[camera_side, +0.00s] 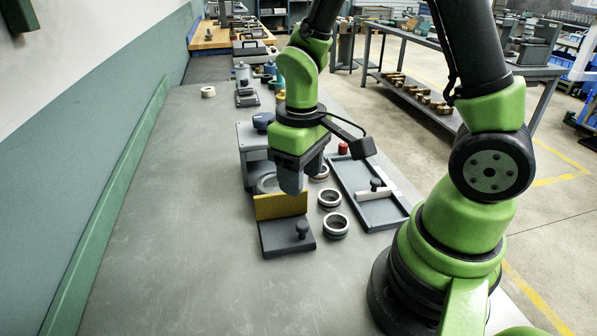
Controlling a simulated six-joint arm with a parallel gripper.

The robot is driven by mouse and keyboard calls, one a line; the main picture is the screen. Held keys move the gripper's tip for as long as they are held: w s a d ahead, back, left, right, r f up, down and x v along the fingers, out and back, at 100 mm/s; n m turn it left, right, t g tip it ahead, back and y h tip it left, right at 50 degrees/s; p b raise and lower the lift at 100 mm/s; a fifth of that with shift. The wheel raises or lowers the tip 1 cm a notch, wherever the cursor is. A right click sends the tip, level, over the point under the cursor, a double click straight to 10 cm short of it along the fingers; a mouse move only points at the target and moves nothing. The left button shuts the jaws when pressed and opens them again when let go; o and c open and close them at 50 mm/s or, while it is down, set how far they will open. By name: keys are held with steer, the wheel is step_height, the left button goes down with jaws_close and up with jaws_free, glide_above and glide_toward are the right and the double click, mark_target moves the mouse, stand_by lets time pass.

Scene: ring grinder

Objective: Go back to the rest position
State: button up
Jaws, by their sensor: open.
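My gripper (291,184) points down over the front of the grey ring grinder (247,143), above and behind the yellow plate (281,206). Its fingers are open, and I see no ring between them. Part of the grinder behind the gripper is hidden. A dark block with a round knob (302,229) sits in front of the yellow plate. Two metal rings stand on the table to the right of it, a near ring (336,225) and a farther ring (330,198). Another ring (320,171) lies close to the gripper, partly hidden by it.
A grey tray (358,178) with a white bar and black knob lies right of the rings. A red button (343,148) is behind it. A pale ring (208,92) lies alone farther back. Tools crowd the table's far end. The left and front of the grey table (170,230) are clear.

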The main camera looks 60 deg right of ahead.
steer(key=s+a+r+m+t+y, duration=0.1)
steer(key=s+r+m+t, duration=0.1)
steer(key=r, duration=0.6)
steer(key=s+a+r+m+t+y, duration=0.1)
steer(key=s+a+r+m+t, duration=0.1)
steer(key=s+r+t, duration=0.3)
step_height(320, 180, up, 4)
steer(key=shift+s, duration=0.85)
